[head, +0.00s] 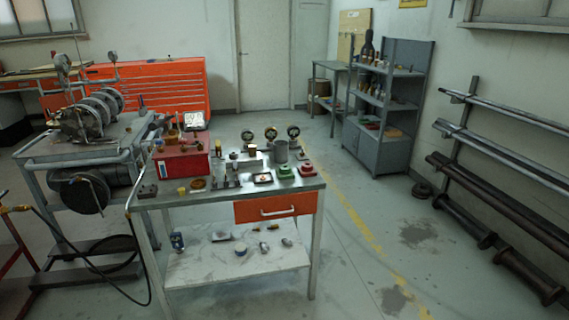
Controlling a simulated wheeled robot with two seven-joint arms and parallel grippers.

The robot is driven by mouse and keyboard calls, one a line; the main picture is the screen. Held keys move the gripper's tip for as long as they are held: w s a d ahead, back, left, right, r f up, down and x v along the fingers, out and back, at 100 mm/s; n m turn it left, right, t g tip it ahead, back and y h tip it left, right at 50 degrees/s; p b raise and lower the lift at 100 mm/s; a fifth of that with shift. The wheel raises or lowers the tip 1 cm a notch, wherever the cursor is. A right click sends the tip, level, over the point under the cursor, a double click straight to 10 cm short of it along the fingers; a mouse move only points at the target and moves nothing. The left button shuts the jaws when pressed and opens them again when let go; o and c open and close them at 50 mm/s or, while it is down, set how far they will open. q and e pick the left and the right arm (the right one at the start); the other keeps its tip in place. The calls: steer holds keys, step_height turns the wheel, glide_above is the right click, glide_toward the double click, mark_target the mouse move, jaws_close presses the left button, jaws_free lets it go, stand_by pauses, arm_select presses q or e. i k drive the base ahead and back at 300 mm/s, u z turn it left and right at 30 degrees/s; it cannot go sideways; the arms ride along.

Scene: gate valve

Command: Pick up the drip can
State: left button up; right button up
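A grey metal cylinder (281,152), which looks like the drip can, stands upright on the steel-topped workbench (232,197) in the head view. It is toward the back right of the top, behind a green part (285,171). A red part (306,169) lies to its right. Neither of my grippers shows in this view.
Round gauges (270,133) stand behind the can. A red box (181,160) sits at the bench's left, with small parts between. A cart with machinery (85,150) stands left. Grey shelves (388,95) and a pipe rack (500,170) are right. Floor right of the bench is mostly clear.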

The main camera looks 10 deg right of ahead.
mark_target(280, 147)
steer(key=z, duration=1.1)
steer(key=i, duration=1.7)
steer(key=u, duration=0.25)
